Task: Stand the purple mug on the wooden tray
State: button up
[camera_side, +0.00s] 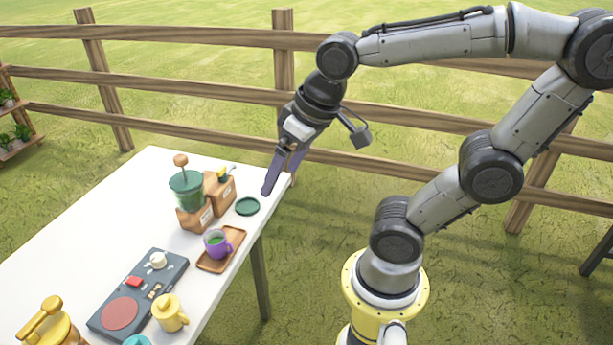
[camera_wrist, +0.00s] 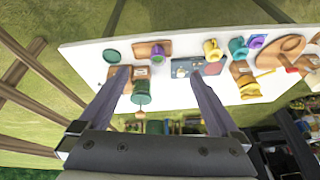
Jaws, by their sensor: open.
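The purple mug (camera_side: 216,244) stands upright on the wooden tray (camera_side: 233,237) near the table's right edge, with green contents showing inside. In the wrist view the purple mug (camera_wrist: 158,51) also sits on the wooden tray (camera_wrist: 139,50). My gripper (camera_side: 272,181) is raised above the far right corner of the table, apart from the mug and tray. In the wrist view its two fingers (camera_wrist: 166,88) are spread wide with nothing held between them.
A dark green disc (camera_side: 247,206) lies between the tray and the far corner. A green jar (camera_side: 187,190) and wooden blocks (camera_side: 220,188) stand behind the tray. A grey device (camera_side: 150,285) and yellow mug (camera_side: 170,313) are nearer. The table's far left (camera_side: 150,185) is clear.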

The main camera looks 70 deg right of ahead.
jog(key=s, duration=0.1)
jog(key=s+n, duration=0.1)
jog(key=s+n+t, duration=0.1)
jog(key=s, duration=0.1)
jog(key=shift+s+f, duration=0.1)
jog(key=shift+f, duration=0.2)
dwell(1.0)
